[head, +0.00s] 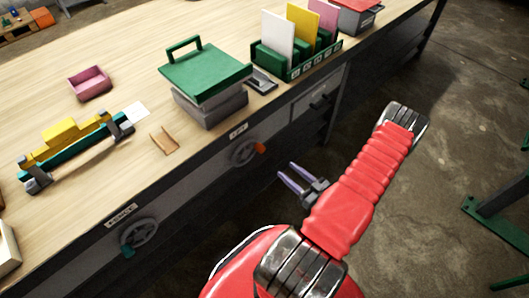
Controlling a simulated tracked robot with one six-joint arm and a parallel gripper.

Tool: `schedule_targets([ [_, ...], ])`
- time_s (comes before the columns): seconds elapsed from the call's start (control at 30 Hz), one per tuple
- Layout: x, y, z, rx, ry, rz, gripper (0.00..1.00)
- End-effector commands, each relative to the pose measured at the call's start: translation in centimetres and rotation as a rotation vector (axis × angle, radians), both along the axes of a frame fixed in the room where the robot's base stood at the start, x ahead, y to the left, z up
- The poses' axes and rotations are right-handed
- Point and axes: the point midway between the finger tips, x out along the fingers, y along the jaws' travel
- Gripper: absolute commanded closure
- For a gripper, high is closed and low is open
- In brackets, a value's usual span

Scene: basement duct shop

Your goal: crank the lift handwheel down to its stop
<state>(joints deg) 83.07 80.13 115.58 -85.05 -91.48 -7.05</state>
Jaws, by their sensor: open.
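The lift handwheel (245,152) is on the front face of the workbench, under a label that seems to read LIFT. It is a small grey wheel with an orange knob at its right side. My gripper (286,174) is open and empty in front of the bench face, to the right of and below the handwheel in the picture. Its two fingers point up and left, apart from the wheel. A second handwheel (139,234) with a teal knob sits further left under a label that seems to read FENCE. The lift's stop is not identifiable.
On the bench top (120,60) stand a green-lidded grey box (205,72), a green rack (300,62) with coloured cards, a pink tray (90,82) and a yellow and teal fixture (75,148). A drawer (318,100) is right of the handwheel. Open floor (440,130) lies right.

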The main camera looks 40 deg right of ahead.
Motion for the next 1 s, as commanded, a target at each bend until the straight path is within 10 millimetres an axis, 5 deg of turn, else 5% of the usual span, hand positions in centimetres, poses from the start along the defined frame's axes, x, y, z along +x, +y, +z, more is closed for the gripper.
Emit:
schedule_targets([
  [0.37, 1.5, 0.1, 0.0, 0.0, 0.001, 0.003, 0.55],
  [1.0, 8.2, 0.3, 0.0, -0.002, 0.001, 0.003, 0.55],
])
